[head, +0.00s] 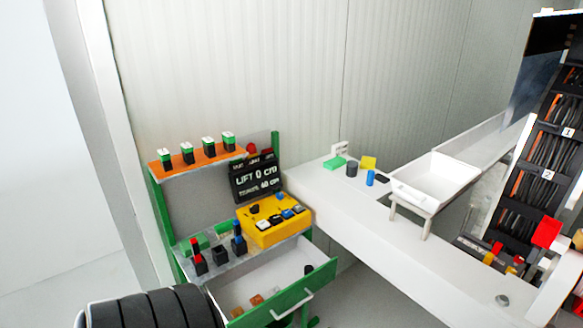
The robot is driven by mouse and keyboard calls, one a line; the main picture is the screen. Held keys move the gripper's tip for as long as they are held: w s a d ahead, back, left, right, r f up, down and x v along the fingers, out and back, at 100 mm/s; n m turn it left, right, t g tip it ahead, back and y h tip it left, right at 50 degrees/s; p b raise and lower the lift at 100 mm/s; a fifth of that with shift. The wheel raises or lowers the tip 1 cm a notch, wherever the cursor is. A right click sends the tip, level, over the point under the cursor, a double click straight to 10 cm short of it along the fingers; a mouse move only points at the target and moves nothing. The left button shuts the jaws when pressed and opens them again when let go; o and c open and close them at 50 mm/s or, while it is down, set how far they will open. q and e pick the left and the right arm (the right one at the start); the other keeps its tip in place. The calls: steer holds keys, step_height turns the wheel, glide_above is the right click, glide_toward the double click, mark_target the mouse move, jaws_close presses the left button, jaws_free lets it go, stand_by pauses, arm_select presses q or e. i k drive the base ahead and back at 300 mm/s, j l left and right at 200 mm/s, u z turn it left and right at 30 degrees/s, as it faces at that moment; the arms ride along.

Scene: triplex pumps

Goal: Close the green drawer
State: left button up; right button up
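The green drawer (270,314) is pulled open at the bottom of the green workstation (160,215). Its front is green with a pale bar handle (292,305), and its inside is light grey. Small orange-brown pieces (257,300) and a dark piece (308,269) show in the drawer. The lower edge of the picture cuts off part of the drawer.
Above the drawer, a shelf holds a yellow control box (270,222), a black display (255,180) and several connectors. A white bench (350,225) with a white tray (437,177) stands to the right. A cable rack (550,150) is at the far right.

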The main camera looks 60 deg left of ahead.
mark_target(283, 266)
steer(key=u, duration=1.8)
